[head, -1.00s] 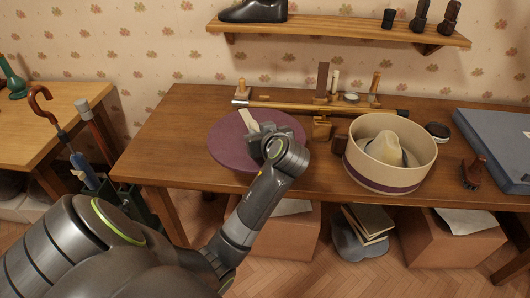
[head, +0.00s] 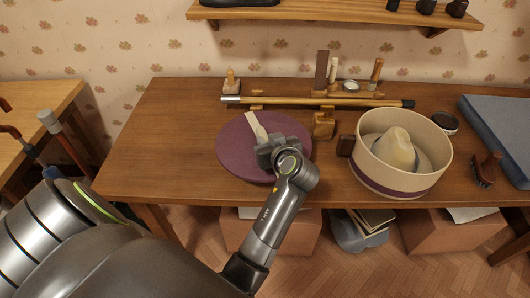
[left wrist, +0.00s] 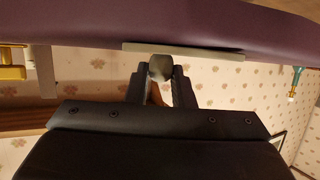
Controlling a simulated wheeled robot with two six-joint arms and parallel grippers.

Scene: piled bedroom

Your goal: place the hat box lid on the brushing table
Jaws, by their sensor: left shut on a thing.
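The hat box lid (head: 232,152) is a round purple disc with a cream strip (head: 256,127) on top. It appears over the left part of the wooden brushing table (head: 165,130) in the head view. My left gripper (head: 277,150) is at the lid's right side, shut on a small grip at the strip. In the left wrist view the lid (left wrist: 225,28) spans the top, and the fingers (left wrist: 161,70) close on a small grey knob beside the pale strip. I cannot tell whether the lid touches the tabletop. My right gripper is not in view.
The open hat box (head: 385,180) with a pale hat (head: 397,150) stands right of the lid. A cane (head: 320,102) lies on supports behind it. A brush (head: 487,170), a dark tin (head: 444,122) and a blue case (head: 500,120) are at the right. Boxes sit below.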

